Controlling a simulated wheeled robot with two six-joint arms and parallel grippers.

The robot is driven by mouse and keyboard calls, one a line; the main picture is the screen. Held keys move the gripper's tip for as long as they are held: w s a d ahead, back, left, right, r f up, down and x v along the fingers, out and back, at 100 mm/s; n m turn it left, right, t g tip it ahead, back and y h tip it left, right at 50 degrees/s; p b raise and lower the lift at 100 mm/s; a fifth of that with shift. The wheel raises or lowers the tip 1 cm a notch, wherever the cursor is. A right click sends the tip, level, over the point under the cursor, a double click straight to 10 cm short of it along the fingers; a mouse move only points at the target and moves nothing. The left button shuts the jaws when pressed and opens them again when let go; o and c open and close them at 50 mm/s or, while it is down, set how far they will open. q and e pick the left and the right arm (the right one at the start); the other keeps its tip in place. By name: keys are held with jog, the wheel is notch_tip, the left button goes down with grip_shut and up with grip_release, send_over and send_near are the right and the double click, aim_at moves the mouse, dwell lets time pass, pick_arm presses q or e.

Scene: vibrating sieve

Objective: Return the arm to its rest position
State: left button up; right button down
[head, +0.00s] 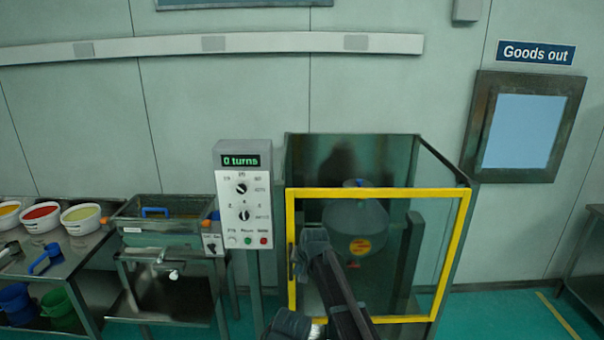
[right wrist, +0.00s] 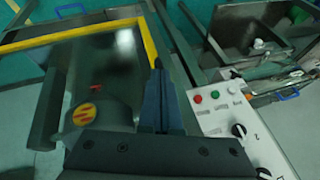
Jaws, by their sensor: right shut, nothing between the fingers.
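My right arm comes up from the bottom of the head view. Its gripper (head: 300,262) is at the left upright of the yellow-framed door, in front of the guarded enclosure. In the right wrist view its dark fingers (right wrist: 158,75) are together with nothing between them. Whether they touch the yellow frame (head: 378,193) cannot be told. A grey rounded vessel (head: 355,222) with a yellow and red label stands behind the door.
A control box (head: 243,195) reading "0 turns" stands left of the enclosure; its buttons and knobs show near the fingers in the right wrist view (right wrist: 235,125). A sieve unit (head: 160,225) and a bench with tubs (head: 80,218) are further left. Floor at right (head: 500,315) is clear.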

jog(key=s+d+f+n+g+h, duration=0.1)
jog(key=s+d, duration=0.6)
jog(key=s, duration=0.4)
jog(key=s+d+f+g+h, duration=0.1)
jog(key=s+d+g, duration=0.1)
jog(key=s+d, duration=0.7)
jog(key=s+d+f+n+g+h, duration=0.1)
jog(key=s+d, duration=0.4)
jog(key=s, duration=0.8)
jog(key=s+a+f+n+g+b, duration=0.1)
jog(key=s+a+f+n+b, duration=0.2)
jog(key=a, duration=0.7)
jog(key=shift+s+a+f+h+b, duration=0.4)
jog(key=shift+s+f+b, duration=0.35)
jog(key=shift+s+b, duration=0.3)
